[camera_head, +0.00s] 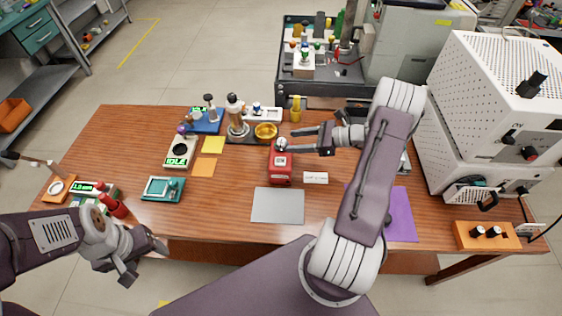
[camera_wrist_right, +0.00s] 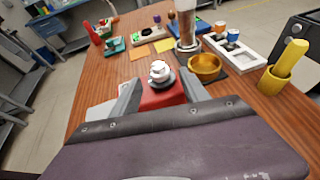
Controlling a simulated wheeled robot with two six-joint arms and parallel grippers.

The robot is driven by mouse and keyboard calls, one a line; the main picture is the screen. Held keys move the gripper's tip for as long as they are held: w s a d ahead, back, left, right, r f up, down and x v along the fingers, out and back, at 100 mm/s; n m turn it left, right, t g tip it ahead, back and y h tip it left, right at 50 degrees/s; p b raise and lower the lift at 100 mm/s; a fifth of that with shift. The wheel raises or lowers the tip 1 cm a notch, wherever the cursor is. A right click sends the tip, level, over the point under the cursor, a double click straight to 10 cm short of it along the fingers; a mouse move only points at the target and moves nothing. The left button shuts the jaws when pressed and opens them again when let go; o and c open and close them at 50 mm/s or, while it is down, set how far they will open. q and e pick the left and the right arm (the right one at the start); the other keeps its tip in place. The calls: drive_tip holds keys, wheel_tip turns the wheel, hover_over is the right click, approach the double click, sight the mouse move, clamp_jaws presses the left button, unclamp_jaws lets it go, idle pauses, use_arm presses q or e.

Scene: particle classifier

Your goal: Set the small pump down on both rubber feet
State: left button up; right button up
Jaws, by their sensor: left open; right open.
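The small pump (camera_head: 280,165) is a red box with a pale round top piece, standing on the wooden table; its rubber feet cannot be made out. In the right wrist view the pump (camera_wrist_right: 160,95) shows between the fingers. My right gripper (camera_head: 306,140) is open, with its fingers pointing left at the pump's top; whether they touch it I cannot tell. My left gripper (camera_head: 143,262) is open and empty off the table's front left edge, far from the pump.
A grey mat (camera_head: 278,205) lies in front of the pump, beside a white label (camera_head: 315,178). A brass bowl (camera_head: 265,131) and a yellow cup (camera_head: 295,113) stand behind. A purple mat (camera_head: 400,215) is at right. Instruments and a teal device (camera_head: 162,189) occupy the left.

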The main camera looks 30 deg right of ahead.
sight(281, 141)
drive_tip(key=x, duration=0.8)
drive_tip(key=shift+w+a+r+p, duration=0.1)
drive_tip(key=shift+r+p, duration=0.05)
drive_tip(key=shift+p, duration=0.15)
clamp_jaws()
